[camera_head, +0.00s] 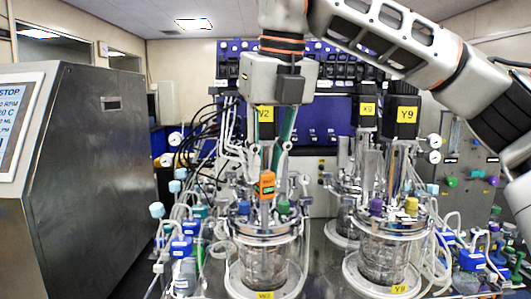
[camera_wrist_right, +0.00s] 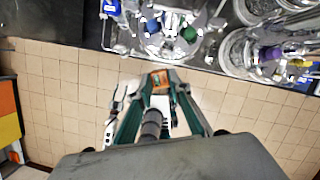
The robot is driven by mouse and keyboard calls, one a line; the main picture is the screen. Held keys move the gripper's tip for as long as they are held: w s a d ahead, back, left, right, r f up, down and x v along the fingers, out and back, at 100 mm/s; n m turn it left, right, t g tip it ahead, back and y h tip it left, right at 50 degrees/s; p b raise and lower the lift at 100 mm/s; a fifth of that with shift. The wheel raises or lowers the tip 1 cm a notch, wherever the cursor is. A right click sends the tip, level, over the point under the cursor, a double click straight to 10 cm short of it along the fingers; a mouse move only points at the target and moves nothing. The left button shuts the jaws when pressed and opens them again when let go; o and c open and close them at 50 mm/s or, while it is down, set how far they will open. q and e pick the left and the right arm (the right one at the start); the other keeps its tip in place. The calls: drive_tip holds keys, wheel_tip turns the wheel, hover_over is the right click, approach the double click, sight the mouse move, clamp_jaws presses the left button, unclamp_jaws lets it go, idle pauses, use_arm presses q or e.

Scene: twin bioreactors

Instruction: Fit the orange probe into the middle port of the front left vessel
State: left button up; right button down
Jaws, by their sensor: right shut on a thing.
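The orange probe (camera_head: 266,184) is held by my right gripper (camera_head: 272,166), which comes down from above and is shut on it. In the head view the probe hangs roughly upright, its lower part overlapping the lid of the front left vessel (camera_head: 264,258), labelled W2. The right wrist view shows the orange probe top (camera_wrist_right: 160,79) between the teal fingers of the gripper (camera_wrist_right: 162,90), with the vessel lid (camera_wrist_right: 168,38) beyond it. The lid carries blue and green caps. The middle port is hidden behind the probe, and I cannot tell whether the tip touches it. My left gripper is out of view.
The right vessel (camera_head: 385,255), labelled Y9, stands close by with purple and yellow caps. Tubes and blue clamps (camera_head: 182,247) crowd the left side. A large steel cabinet (camera_head: 90,170) stands at far left. Tiled floor (camera_wrist_right: 60,110) lies clear before the bench.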

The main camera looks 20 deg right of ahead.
sight(265, 155)
drive_tip(key=shift+w+d, duration=0.2)
drive_tip(key=shift+w, duration=0.5)
drive_tip(key=w, duration=0.1)
drive_tip(key=w+d+p, duration=0.1)
drive_tip(key=w, duration=0.3)
drive_tip(key=shift+w+d+p, duration=0.1)
drive_tip(key=shift+d+p, duration=0.15)
drive_tip(key=shift+p, duration=0.15)
drive_tip(key=shift+w+f, duration=0.1)
drive_tip(key=shift+f, duration=0.2)
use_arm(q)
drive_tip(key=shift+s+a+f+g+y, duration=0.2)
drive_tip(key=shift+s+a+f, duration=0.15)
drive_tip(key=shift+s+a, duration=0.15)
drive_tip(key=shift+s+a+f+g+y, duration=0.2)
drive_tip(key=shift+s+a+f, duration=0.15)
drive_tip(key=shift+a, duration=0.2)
use_arm(e)
drive_tip(key=shift+f, duration=0.1)
